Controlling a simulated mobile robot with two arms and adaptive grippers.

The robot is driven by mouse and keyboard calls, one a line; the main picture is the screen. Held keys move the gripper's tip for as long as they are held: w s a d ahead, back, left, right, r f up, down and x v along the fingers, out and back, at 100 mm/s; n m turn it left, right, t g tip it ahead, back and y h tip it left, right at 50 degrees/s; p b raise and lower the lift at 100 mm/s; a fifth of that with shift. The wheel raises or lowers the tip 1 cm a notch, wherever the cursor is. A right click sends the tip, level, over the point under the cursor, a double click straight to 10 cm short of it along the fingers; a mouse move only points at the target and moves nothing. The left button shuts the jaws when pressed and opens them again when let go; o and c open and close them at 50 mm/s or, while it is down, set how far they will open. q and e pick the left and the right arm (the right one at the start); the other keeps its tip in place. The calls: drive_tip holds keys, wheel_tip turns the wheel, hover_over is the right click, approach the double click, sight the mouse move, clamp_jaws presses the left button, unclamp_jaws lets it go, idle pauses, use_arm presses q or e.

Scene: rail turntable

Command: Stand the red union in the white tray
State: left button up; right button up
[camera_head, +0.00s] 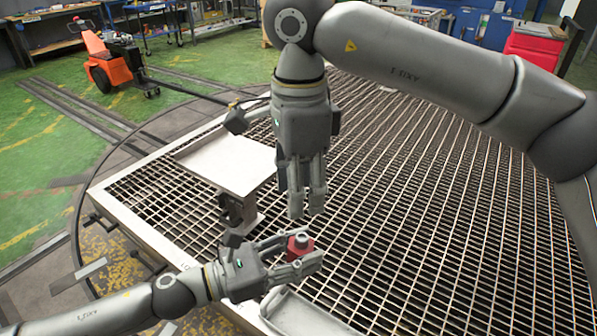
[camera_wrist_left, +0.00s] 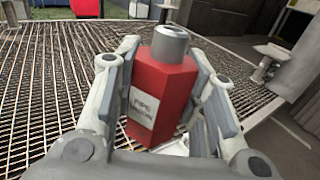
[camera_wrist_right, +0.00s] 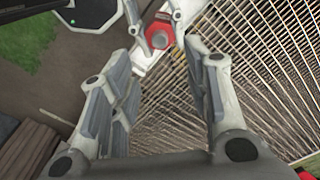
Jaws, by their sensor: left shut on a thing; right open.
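The red union (camera_head: 299,246) is a red hexagonal body with a grey metal end on top. My left gripper (camera_head: 303,250) is shut on it and holds it roughly upright. In the left wrist view the union (camera_wrist_left: 163,90) stands between the fingers, its label facing the camera. In the right wrist view its top (camera_wrist_right: 160,36) shows from above. A pale tray with a rounded rim (camera_head: 300,312) lies just below the left gripper, cut by the frame edge. My right gripper (camera_head: 306,208) points down, open and empty, above and behind the union.
A flat pale panel on a post (camera_head: 228,162) stands left of my right gripper. The metal grating (camera_head: 430,220) is largely clear to the right. An orange pallet truck (camera_head: 103,68) and a red cabinet (camera_head: 533,46) are farther back.

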sight(299, 236)
wheel_tip(299, 236, down, 9)
drive_tip(key=shift+f, duration=0.15)
idle(0.4)
clamp_jaws()
use_arm(q)
drive_tip(key=o, duration=1.4)
drive_tip(key=shift+c, duration=0.2)
drive_tip(key=shift+a, duration=0.15)
drive_tip(key=v, duration=1.1)
drive_tip(key=shift+a, duration=0.35)
